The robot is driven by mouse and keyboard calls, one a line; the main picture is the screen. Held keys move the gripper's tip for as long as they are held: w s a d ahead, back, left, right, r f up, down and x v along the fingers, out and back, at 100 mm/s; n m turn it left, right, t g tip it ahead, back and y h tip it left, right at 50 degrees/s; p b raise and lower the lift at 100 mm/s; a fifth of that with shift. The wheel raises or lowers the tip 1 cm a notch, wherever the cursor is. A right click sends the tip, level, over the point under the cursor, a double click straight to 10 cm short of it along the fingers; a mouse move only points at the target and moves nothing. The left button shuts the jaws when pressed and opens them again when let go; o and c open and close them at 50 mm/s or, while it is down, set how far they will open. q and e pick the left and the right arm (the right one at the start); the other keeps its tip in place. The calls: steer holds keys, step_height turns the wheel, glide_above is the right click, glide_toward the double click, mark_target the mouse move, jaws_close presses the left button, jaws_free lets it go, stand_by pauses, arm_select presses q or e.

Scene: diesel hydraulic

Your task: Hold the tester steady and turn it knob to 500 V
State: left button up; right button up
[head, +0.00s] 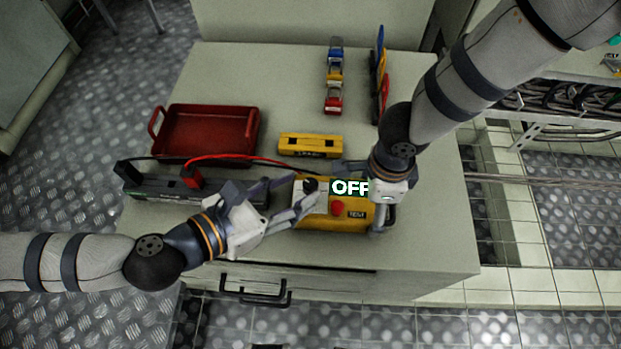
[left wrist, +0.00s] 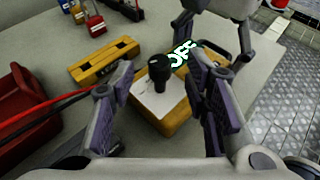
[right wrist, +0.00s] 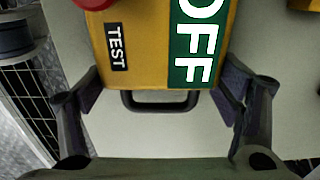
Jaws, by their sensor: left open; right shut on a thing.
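The yellow tester (head: 333,222) lies near the front edge of the cabinet top. Its display (head: 349,187) reads OFF, and a red button (head: 337,208) and TEST label show beside it. The black knob (head: 311,186) stands up from a pale plate at the tester's left end; it also shows in the left wrist view (left wrist: 159,70). My left gripper (head: 302,193) is open, its fingers on either side of the knob, with a visible gap. My right gripper (head: 362,197) is shut on the tester's right end, near the black handle (right wrist: 160,106).
A yellow-and-black block (head: 310,145) lies behind the tester. A red tray (head: 205,137) is at the back left. A dark strip (head: 150,186) with a red cable (head: 235,158) lies left. Coloured padlocks (head: 334,75) lie at the back.

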mark_target(310, 183)
arm_select(q)
steer(key=x, duration=0.4)
steer(key=shift+w+d+f, duration=0.2)
steer(key=shift+w, duration=0.05)
jaws_close()
steer(key=shift+m, duration=0.4)
steer(key=m+g+h, duration=0.2)
steer(key=m+g, duration=0.1)
steer(key=shift+w+g, duration=0.1)
steer(key=shift+g, duration=0.3)
steer(key=m+g, duration=0.2)
steer(key=g, duration=0.1)
steer(key=m+g+h, duration=0.1)
steer(key=m+g, duration=0.2)
steer(key=shift+h, duration=0.3)
steer(key=m+g+y, duration=0.1)
steer(key=m+g, duration=0.3)
steer(key=g, duration=0.1)
steer(key=shift+f+m, duration=0.1)
steer(key=shift+m, duration=0.3)
steer(key=shift+m+g+y, duration=1.4)
steer(key=shift+m+g, duration=0.6)
steer(key=shift+m, duration=0.3)
